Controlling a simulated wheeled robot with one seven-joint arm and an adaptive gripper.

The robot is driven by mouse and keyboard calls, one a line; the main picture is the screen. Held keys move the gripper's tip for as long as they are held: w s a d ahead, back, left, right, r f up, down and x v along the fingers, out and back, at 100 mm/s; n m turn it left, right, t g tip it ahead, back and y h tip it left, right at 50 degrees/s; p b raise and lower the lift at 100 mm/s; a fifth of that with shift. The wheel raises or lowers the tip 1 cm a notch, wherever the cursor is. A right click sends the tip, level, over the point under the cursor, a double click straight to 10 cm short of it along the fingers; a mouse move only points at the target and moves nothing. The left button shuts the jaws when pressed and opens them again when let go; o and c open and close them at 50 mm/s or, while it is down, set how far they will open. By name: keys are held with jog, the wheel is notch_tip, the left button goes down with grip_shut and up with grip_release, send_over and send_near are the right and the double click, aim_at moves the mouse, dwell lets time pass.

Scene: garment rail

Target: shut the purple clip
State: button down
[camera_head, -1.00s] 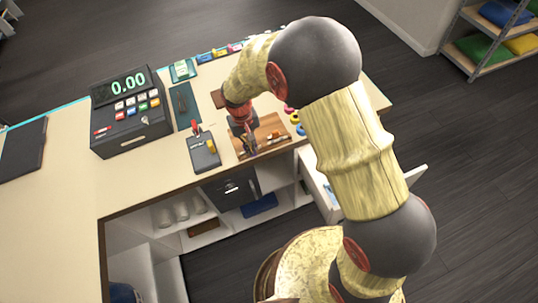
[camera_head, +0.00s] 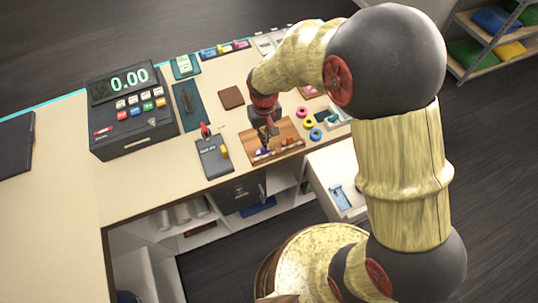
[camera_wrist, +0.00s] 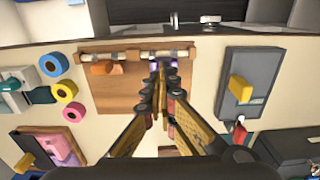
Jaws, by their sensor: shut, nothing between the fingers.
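The purple clip (camera_head: 263,152) is on the rail at the near edge of a wooden board (camera_head: 284,129). In the wrist view small purple parts (camera_wrist: 153,63) show on both sides of my fingertips, and the fingers hide the rest. My gripper (camera_head: 266,138) points down over the board, right at the clip. In the wrist view my gripper (camera_wrist: 163,70) has its fingers together with nothing between them. Whether the fingertips touch the clip, and whether the clip is open or shut, I cannot tell.
An orange clip (camera_wrist: 104,68) sits on the same rail. A grey device with a yellow lever (camera_head: 214,158) lies left of the board. Coloured tape rings (camera_head: 308,123) lie right of it. A cash register (camera_head: 131,110) stands further left. A drawer (camera_head: 341,183) stands open below the counter.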

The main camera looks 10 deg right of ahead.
jog(key=r+p, duration=0.1)
jog(key=w+r, duration=0.1)
jog(key=a+r+p, duration=0.1)
jog(key=shift+w+r+p, duration=0.1)
jog(key=shift+w+p, duration=0.15)
jog(key=shift+p, duration=0.1)
dwell(1.1)
